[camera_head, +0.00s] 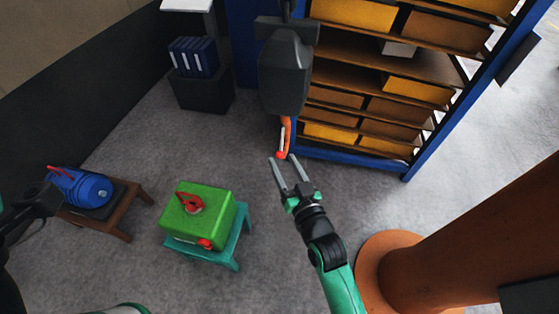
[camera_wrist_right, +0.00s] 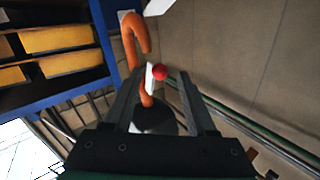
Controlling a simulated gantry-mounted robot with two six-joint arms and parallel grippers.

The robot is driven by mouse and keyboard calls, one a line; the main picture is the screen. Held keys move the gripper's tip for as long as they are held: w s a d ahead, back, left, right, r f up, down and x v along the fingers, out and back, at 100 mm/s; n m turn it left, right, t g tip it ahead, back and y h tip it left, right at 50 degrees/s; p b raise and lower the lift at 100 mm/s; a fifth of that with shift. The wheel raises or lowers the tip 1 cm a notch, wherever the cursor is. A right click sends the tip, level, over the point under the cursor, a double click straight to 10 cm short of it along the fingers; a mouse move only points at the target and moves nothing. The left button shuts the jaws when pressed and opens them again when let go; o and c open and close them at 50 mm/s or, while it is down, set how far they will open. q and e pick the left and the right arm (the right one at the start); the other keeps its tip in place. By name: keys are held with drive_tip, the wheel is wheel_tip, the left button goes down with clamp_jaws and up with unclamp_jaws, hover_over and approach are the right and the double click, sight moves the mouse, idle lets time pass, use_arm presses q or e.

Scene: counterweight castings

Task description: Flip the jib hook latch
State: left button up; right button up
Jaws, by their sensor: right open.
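The orange jib hook (camera_head: 287,124) hangs below a dark grey block (camera_head: 285,82) in the head view. In the right wrist view the curved hook (camera_wrist_right: 135,36) shows larger, with a white latch (camera_wrist_right: 149,80) across its mouth and a red knob (camera_wrist_right: 159,72) on the latch. My right gripper (camera_head: 282,158) is open, its fingertips close to the hook's lower end. In the right wrist view the latch and knob appear between the two fingers; contact cannot be told. My left gripper (camera_head: 32,203) is a dark shape at the left edge; its jaws are unclear.
A green box with a red handle (camera_head: 222,204) sits on a teal stool (camera_head: 230,254). A blue cylinder (camera_head: 83,188) rests on a brown stool (camera_head: 128,206). A blue-framed shelf (camera_head: 342,157) with bins stands behind the hook. An orange column (camera_head: 470,245) stands at right.

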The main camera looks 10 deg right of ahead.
sight(279, 155)
drive_tip(key=x, duration=0.1)
drive_tip(key=b+x, duration=0.1)
drive_tip(key=shift+w+f+b, duration=0.25)
drive_tip(key=shift+w+b, duration=0.05)
drive_tip(key=shift+w, duration=0.1)
drive_tip(key=shift+w+a+r, duration=0.15)
drive_tip(key=shift+w+r, duration=0.05)
drive_tip(key=shift+w, duration=0.25)
use_arm(q)
wheel_tip(279, 155, down, 3)
use_arm(e)
clamp_jaws()
idle(0.5)
